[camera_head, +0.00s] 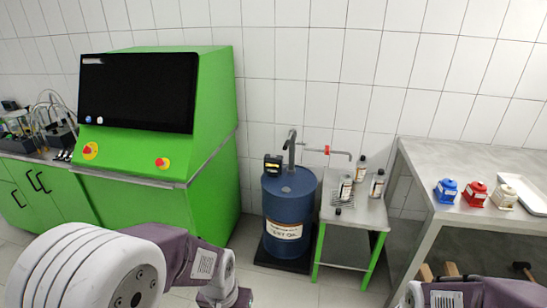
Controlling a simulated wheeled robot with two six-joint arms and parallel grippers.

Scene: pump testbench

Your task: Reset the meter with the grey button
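The meter (273,165) is a small black unit with yellowish parts, on the top left of a blue drum (289,208). Its grey button is too small to make out. A hand pump (291,150) rises from the drum beside the meter, and its outlet pipe (335,153) with a red part reaches right over a small table. My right arm shows at the bottom right corner. The fingers of both grippers are outside the picture.
A small green-legged table (357,215) right of the drum holds several bottles. A grey workbench (470,220) at the right carries blue, red and white containers (476,194) and a white tray (524,193). A green console (212,165) stands left. Some floor shows before the drum.

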